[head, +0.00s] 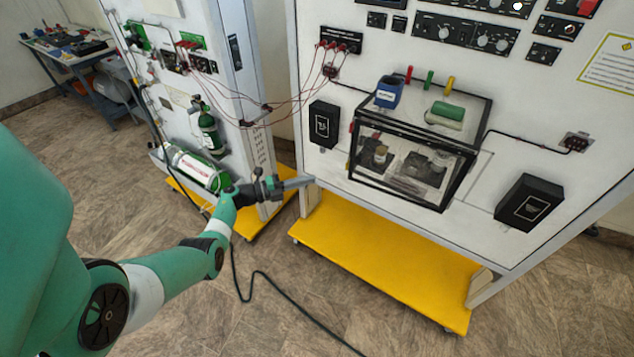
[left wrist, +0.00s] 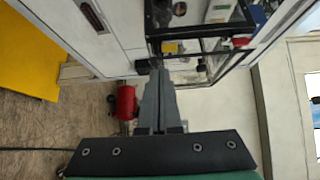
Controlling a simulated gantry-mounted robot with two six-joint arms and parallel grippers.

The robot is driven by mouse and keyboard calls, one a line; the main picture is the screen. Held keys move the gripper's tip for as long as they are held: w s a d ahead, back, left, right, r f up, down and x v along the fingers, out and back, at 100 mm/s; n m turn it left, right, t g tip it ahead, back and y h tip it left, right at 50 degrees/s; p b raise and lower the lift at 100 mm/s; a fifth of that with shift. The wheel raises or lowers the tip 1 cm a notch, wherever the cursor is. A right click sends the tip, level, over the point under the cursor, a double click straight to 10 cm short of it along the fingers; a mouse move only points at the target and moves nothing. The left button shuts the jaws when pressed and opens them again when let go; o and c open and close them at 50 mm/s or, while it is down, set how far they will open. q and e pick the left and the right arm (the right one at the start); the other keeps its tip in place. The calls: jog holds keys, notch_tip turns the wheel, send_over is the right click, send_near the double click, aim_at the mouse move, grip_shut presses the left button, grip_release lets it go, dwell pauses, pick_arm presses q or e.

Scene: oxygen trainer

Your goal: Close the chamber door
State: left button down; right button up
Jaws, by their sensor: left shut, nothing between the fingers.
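The chamber (head: 352,165) is a clear box with a black frame, mounted on the white panel in the head view. Its front pane, in a black frame, is the door (head: 446,192); I cannot tell whether it stands slightly ajar. Jars show inside. My left gripper (head: 308,181) is shut and empty, left of the chamber's lower left corner and apart from it in the head view. In the left wrist view the shut fingers (left wrist: 157,74) point toward the black-framed chamber (left wrist: 196,46); the gap between them is hard to judge. My right gripper is not in view.
A blue container (head: 389,92) and a green cylinder (head: 445,115) sit on the chamber's top. Black boxes (head: 324,124) (head: 529,202) flank it on the panel (head: 480,235). A yellow base (head: 385,265) lies below. A second panel with gas cylinders (head: 200,170) stands left.

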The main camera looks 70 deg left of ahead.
pick_arm(q)
jog(key=s+a+r+m+g+y, duration=0.1)
jog(key=s+a+r+m+y, duration=0.15)
jog(key=a+y, duration=0.3)
jog(key=s+a+r+m+g+y, duration=0.1)
jog(key=s+a+r+g+y, duration=0.15)
jog(key=a+y, duration=0.35)
jog(key=m+g+b, duration=0.2)
jog(key=m+b, duration=0.1)
jog(key=m, duration=0.3)
send_near(355, 172)
jog(key=b+x, duration=0.1)
jog(key=x, duration=0.6)
jog(key=shift+f+b, duration=0.15)
jog(key=shift+b, duration=0.25)
jog(key=shift+d, duration=0.1)
